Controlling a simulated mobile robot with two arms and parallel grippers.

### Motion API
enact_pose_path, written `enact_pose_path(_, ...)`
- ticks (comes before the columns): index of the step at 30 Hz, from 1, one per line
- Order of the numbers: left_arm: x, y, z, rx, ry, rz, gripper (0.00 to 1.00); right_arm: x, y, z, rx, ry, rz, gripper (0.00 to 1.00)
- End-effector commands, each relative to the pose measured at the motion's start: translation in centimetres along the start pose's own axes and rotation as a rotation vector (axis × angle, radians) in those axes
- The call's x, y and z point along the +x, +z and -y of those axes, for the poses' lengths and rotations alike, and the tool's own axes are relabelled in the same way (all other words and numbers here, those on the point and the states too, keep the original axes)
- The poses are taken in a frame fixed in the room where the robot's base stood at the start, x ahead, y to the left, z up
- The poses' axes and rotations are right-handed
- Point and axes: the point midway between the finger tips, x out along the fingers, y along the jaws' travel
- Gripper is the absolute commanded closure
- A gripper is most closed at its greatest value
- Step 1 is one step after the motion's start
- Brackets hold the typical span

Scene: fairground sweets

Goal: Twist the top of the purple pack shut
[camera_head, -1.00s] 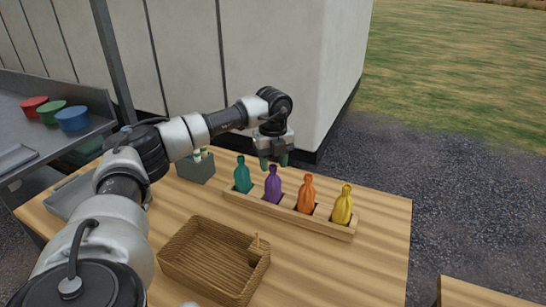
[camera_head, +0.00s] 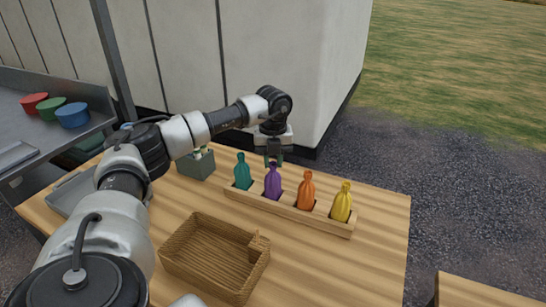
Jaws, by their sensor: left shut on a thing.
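The purple pack (camera_head: 272,184) stands upright in a slot of the long wooden rack (camera_head: 290,210). It is between the teal pack (camera_head: 242,173) on its left and the orange pack (camera_head: 306,190) on its right. My left gripper (camera_head: 273,161) points down from above and is shut on the narrow top of the purple pack. The fingers partly hide that top. I cannot tell how far the top is twisted. My right gripper is not in view.
A yellow pack (camera_head: 341,202) stands at the rack's right end. A wicker basket (camera_head: 214,258) is in front of the rack. A small grey box (camera_head: 196,166) with items stands at the back left. Red, green and blue bowls (camera_head: 72,115) are on a side counter. The table's right part is clear.

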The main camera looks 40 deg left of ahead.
Motion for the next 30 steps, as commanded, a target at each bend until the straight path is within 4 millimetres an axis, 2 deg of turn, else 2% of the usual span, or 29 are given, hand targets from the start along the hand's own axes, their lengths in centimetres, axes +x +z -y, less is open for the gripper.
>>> enact_pose_path(12,-0.1,0.0,0.0,0.593,0.000,-0.001,0.88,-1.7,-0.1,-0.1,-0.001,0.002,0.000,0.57)
enact_pose_path(30,-0.1,0.0,0.0,1.451,-0.001,0.000,0.88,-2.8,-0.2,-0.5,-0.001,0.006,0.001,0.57)
